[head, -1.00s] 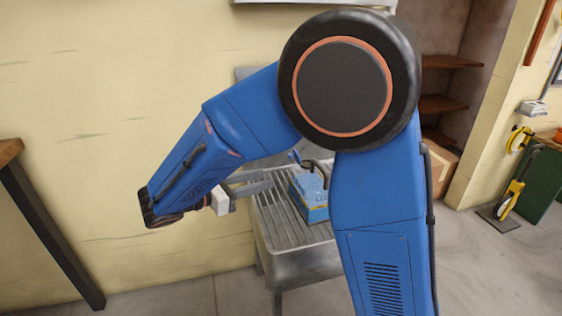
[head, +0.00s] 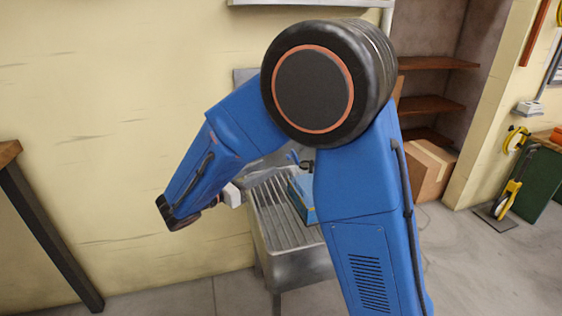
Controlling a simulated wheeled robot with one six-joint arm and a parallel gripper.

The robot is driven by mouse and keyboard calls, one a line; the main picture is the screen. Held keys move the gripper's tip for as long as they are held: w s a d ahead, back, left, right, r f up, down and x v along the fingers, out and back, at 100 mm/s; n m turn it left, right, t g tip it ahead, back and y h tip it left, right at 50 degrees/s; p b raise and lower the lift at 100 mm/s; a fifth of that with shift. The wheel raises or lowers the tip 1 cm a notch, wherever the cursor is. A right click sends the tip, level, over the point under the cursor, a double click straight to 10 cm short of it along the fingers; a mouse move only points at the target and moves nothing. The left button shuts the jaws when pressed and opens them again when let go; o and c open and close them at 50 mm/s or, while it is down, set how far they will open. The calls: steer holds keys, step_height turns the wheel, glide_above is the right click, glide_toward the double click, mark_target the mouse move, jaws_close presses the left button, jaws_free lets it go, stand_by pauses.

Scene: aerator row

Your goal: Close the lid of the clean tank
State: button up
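A blue box-shaped thing (head: 303,203) stands on a ribbed metal drainboard, mostly hidden behind my arm. I cannot tell whether it is the clean tank, and no lid can be made out clearly. My gripper (head: 262,177) is at the end of my folded arm, left of the blue thing and over the drainboard's left side. Its grey fingers point right and are partly covered by my forearm. I cannot tell whether they are open or shut; nothing is seen held in them.
The metal drainboard (head: 279,222) stands against the yellow wall (head: 90,110). A dark-legged table (head: 48,232) is at the left. Brown shelves (head: 436,105) and a cardboard box (head: 430,168) are at the back right. A yellow tool (head: 508,195) stands far right. Floor is bare in front.

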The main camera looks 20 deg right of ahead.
steer(key=x, duration=0.7)
steer(key=shift+w+d, duration=0.2)
steer(key=shift+d, duration=0.15)
jaws_close()
